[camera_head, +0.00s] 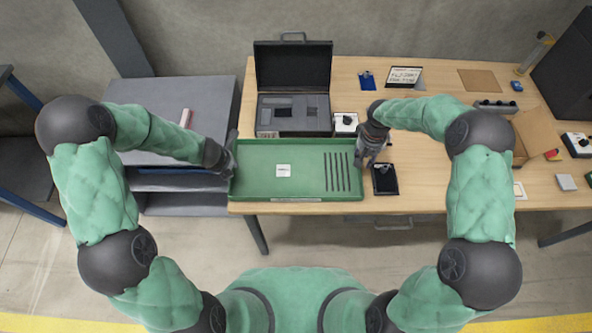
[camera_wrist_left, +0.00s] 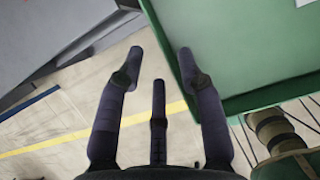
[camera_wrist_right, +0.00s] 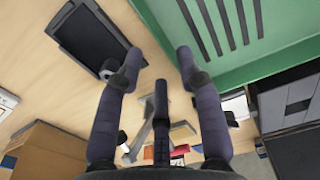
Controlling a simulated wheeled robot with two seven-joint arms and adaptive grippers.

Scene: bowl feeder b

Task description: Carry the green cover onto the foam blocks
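The green cover (camera_head: 303,185) looks like a shallow green panel with a raised rim, a white label and several dark slots; it lies at the table's front left. My left gripper (camera_head: 230,168) is at its left end; in the left wrist view (camera_wrist_left: 160,58) its fingers are spread, one beside or over the green edge (camera_wrist_left: 225,50). My right gripper (camera_head: 364,160) is at the right end; in the right wrist view (camera_wrist_right: 157,58) its fingers are spread, one close to the green rim (camera_wrist_right: 225,68). Contact cannot be told. I cannot make out the foam blocks for sure.
An open black case (camera_head: 292,70) with grey inserts stands behind the cover. A black tray (camera_head: 385,178) lies just right of my right gripper. A grey shelf unit (camera_head: 212,105) stands left of the table (camera_head: 440,180). A cardboard box (camera_head: 535,130) is at the right.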

